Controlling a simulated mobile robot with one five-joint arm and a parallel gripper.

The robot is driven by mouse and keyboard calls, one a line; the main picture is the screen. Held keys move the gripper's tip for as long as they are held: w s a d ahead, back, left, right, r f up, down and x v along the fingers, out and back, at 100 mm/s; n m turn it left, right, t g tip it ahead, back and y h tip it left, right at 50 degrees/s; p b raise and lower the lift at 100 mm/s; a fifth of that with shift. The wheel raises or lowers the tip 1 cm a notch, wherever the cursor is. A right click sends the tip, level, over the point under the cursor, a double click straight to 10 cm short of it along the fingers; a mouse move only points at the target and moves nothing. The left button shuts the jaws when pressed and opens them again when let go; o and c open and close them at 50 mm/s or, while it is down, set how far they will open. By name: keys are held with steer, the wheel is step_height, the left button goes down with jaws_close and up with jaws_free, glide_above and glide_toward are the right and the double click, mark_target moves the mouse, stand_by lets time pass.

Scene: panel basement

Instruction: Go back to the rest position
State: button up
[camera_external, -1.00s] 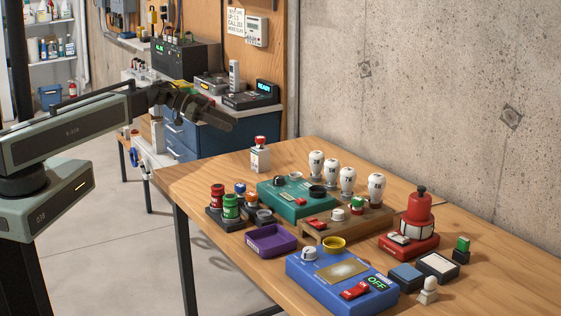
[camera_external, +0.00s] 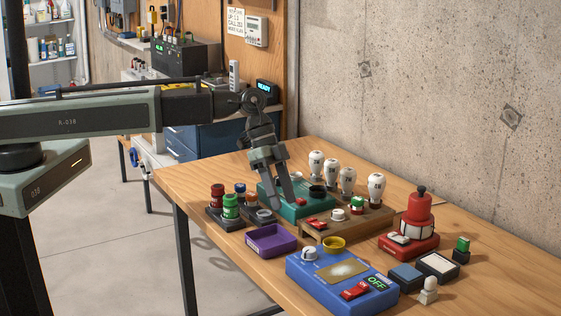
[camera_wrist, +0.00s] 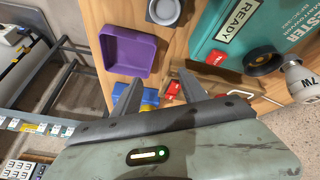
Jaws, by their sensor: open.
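My gripper (camera_external: 286,204) hangs from my outstretched arm and points down over the table, in front of the teal box (camera_external: 266,193). Its two fingers are apart and nothing shows between them. In the wrist view my gripper (camera_wrist: 148,90) also has its fingers spread, with the purple tray (camera_wrist: 128,52) beyond the left finger and the teal box (camera_wrist: 245,35) beyond the right. Whether the fingertips touch the teal box cannot be told.
A concrete wall (camera_external: 420,80) rises behind. The space above the table front is clear.

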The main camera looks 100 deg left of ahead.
steer(key=w+d+g+y, duration=0.1)
steer(key=w+d+g, duration=0.1)
steer(key=d, duration=1.2)
steer(key=s+d+f+n+g+y+b, duration=0.2)
steer(key=s+f+b, duration=0.6)
steer(key=s, duration=0.8)
step_height(320, 180, down, 2)
steer(key=shift+d+f+n, duration=0.1)
steer(key=shift+d+n, duration=0.6)
steer(key=shift+d, duration=0.5)
